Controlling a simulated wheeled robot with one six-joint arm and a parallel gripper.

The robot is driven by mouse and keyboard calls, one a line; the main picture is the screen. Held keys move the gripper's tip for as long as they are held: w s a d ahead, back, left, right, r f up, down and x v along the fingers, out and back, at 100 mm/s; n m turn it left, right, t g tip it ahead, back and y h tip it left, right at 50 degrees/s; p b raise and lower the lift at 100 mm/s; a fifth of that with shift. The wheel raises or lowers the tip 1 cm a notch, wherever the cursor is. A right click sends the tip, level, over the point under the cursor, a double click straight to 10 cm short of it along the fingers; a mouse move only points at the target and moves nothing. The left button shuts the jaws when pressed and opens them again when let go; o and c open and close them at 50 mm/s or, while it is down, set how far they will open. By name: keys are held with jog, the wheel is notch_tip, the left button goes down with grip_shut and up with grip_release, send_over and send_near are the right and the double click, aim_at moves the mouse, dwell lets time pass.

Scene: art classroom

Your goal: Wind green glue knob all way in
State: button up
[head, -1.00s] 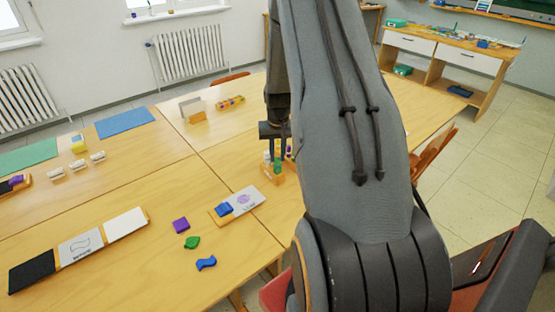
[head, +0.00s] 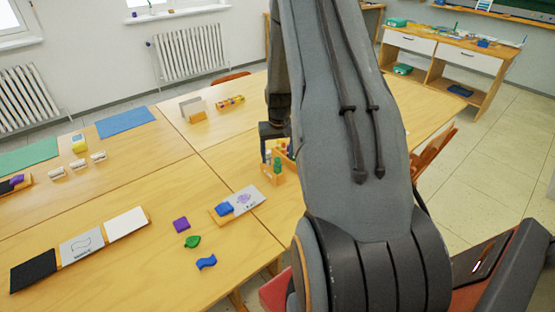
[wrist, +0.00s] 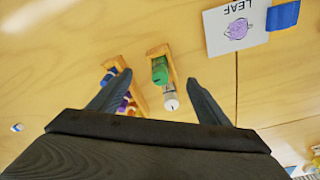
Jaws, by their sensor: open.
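My gripper (wrist: 160,78) is open, with one finger on each side of the holder and nothing between the fingers held. In the head view my gripper (head: 268,150) is just above and left of the green stick, partly hidden by my arm. The knob itself is too small to make out.
A second wooden holder (wrist: 113,63) with blue, purple and orange items is close to my left finger in the wrist view. A LEAF card (wrist: 234,27) with a blue block (wrist: 283,16) lies nearby.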

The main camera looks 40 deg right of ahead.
jog(key=shift+r, duration=0.15)
jog(key=shift+r+p, duration=1.65)
jog(key=shift+r, duration=1.2)
jog(key=shift+a, duration=0.1)
jog(key=s+a+r+n+b, duration=0.1)
jog(key=s+a+r+b, duration=0.2)
jog(key=a, duration=0.6)
jog(key=s+a+r+n+b, duration=0.2)
jog(key=a+r, duration=0.1)
jog(key=a, duration=0.7)
jog(key=s+a+n+b, duration=0.2)
jog(key=s+a+b, duration=0.2)
jog(key=s+a, duration=0.6)
jog(key=s, duration=0.2)
jog(key=shift+s+a+y, duration=0.3)
jog(key=shift+a, duration=0.1)
